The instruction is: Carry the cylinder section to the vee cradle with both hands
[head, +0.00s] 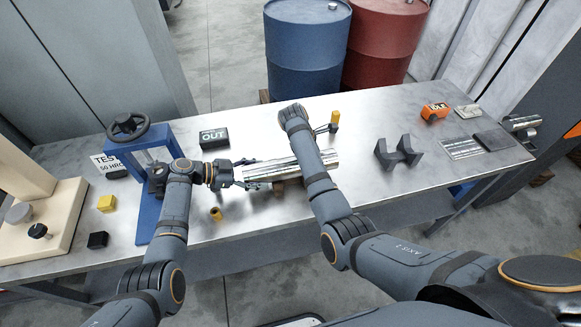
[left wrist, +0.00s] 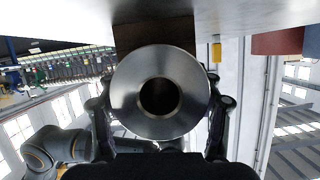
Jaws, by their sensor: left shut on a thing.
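The cylinder section (head: 262,170) is a shiny metal tube lying roughly left to right near the table's middle, partly hidden behind my right arm. My left gripper (head: 246,175) is shut on its left end. In the left wrist view the tube's round end with its bore (left wrist: 126,92) faces the camera, between the two fingers (left wrist: 160,112). My right gripper (head: 325,129) is mostly hidden by its own wrist, just beyond the tube; its jaws cannot be made out. The dark grey vee cradle (head: 398,153) stands empty to the right of the tube.
A brown block (head: 280,185) shows under the tube. A black OUT block (head: 214,138) and a yellow-topped post (head: 335,117) stand behind. A blue press (head: 146,190) stands left. The table between tube and cradle looks clear.

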